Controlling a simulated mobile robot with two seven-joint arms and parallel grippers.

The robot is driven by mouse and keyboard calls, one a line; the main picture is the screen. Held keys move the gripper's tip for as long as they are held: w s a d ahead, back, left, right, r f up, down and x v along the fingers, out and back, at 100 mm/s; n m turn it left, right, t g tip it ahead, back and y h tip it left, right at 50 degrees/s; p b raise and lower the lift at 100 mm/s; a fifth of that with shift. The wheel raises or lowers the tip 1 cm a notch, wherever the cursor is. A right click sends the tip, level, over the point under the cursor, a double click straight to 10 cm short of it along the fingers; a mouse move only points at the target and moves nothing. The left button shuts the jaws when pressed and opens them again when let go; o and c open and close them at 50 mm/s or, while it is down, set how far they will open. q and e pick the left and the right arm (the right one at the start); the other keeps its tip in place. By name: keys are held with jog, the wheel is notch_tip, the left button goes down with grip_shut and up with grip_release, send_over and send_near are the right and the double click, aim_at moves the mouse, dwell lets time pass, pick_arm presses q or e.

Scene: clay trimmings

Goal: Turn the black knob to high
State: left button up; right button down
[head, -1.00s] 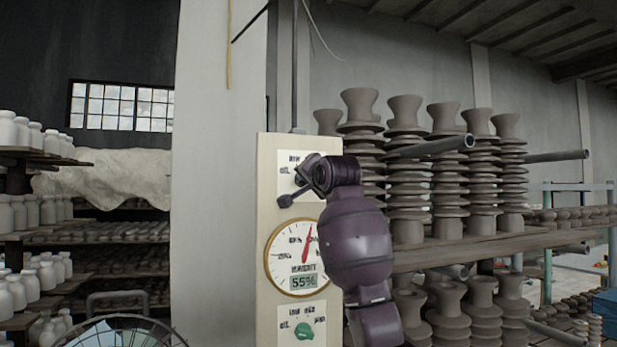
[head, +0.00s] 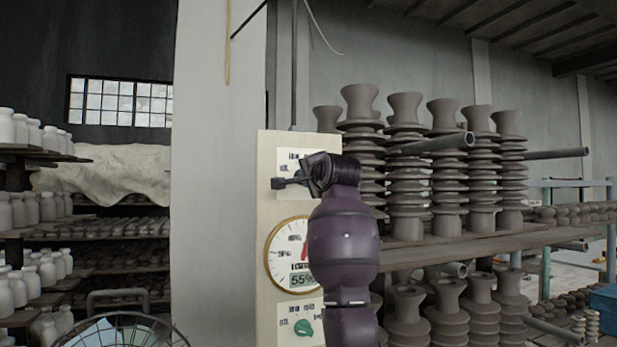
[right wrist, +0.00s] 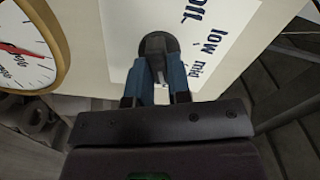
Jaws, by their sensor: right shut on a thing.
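The black knob (right wrist: 158,44) is on a white label (right wrist: 200,45) with "off", "low" and "mid" readable in the right wrist view. My right gripper (right wrist: 160,72) is shut on the knob, with one blue-grey finger on each side of it. I cannot make out the knob's pointer. In the head view my right gripper (head: 316,172) is at the upper label of the pale panel (head: 266,205) and hides the knob and much of its label. My left gripper is not in view.
A round dial gauge (head: 270,262) with a 55% display sits below on the panel, partly behind my right arm. Under it is a green knob (head: 304,328) with its own label. Shelves of clay pieces (head: 408,190) stand right; a wire fan guard (head: 125,330) is at lower left.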

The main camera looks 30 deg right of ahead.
jog(key=c, duration=1.1)
grip_release()
jog(key=shift+o, duration=0.2)
jog(key=shift+s, duration=0.1)
jog(key=b+v, duration=0.2)
jog(key=v, duration=0.8)
jog(key=shift+s, duration=0.3)
jog(key=shift+a, duration=0.15)
